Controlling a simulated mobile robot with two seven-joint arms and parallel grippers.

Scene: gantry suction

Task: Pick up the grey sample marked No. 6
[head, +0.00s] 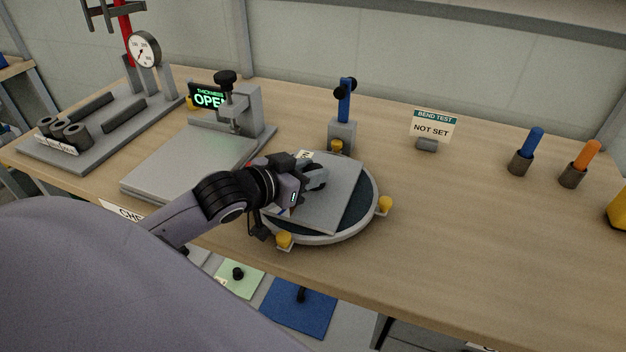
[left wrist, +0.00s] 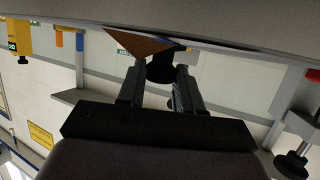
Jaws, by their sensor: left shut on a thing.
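A square grey plate (head: 336,205) is over the round dark-topped fixture (head: 366,213) near the table's front edge. I cannot tell whether it rests on it or is slightly raised. Its label (head: 304,155) is partly hidden by my gripper, and I cannot read a number. My left gripper (head: 313,180) is shut on the plate's black knob. In the left wrist view, the knob (left wrist: 160,69) is between the two fingers, with the plate's grey underside or face (left wrist: 190,14) across the top. My right gripper is not in view.
Yellow knobs (head: 385,204) stand around the fixture's rim. A thickness gauge (head: 240,105) reading "OPE", partly hidden, stands behind left, and a blue-handled post (head: 344,105) behind. A "NOT SET" sign (head: 432,128) is behind right. The table's right middle is clear. Coloured plates (head: 300,305) lie below.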

